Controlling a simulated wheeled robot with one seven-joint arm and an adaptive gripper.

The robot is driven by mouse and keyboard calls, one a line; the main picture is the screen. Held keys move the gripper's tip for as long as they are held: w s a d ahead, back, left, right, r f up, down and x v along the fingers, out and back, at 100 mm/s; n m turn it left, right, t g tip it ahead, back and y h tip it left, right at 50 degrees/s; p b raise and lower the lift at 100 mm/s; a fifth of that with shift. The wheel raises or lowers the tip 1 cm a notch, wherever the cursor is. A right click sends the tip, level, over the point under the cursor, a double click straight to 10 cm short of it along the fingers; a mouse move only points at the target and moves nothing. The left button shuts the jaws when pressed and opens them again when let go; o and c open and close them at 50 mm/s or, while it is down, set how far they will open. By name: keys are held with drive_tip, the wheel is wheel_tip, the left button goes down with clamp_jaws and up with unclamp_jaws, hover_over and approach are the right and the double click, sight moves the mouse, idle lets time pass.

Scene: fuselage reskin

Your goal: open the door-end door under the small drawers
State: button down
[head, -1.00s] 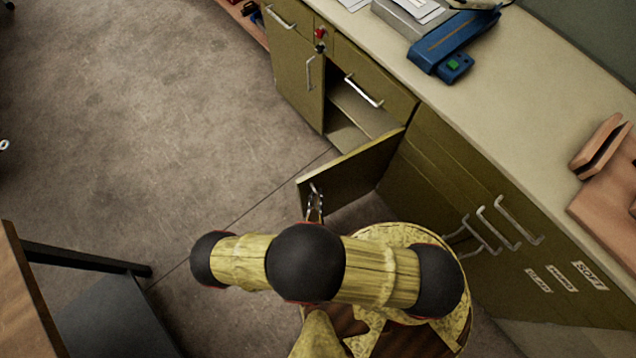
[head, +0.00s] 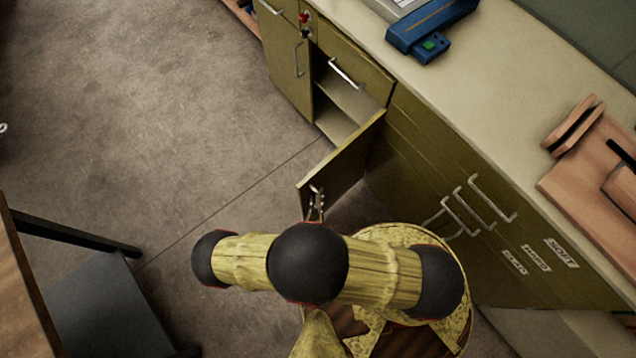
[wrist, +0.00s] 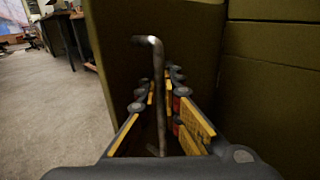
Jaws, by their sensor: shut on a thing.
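The olive door (head: 341,166) under the small drawers stands swung out from the cabinet in the head view, with the shelf inside (head: 346,100) showing. Its metal bar handle (wrist: 158,90) runs upright between the fingers of my gripper (wrist: 160,92) in the wrist view, and the fingers are shut on it. The door face (wrist: 185,40) fills the area behind the handle there. In the head view my gripper (head: 316,203) is small at the door's free edge, partly hidden by my arm.
Labelled fronts with bar handles (head: 465,205) are at right. The counter (head: 450,90) holds a blue device (head: 428,35) and wooden pieces (head: 590,165). A table (head: 60,290) stands lower left. Floor between is clear.

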drive_tip(key=c, duration=2.2)
unclamp_jaws()
drive_tip(key=shift+a, duration=0.3)
drive_tip(key=shift+o, duration=1.1)
drive_tip(key=shift+d, duration=0.1)
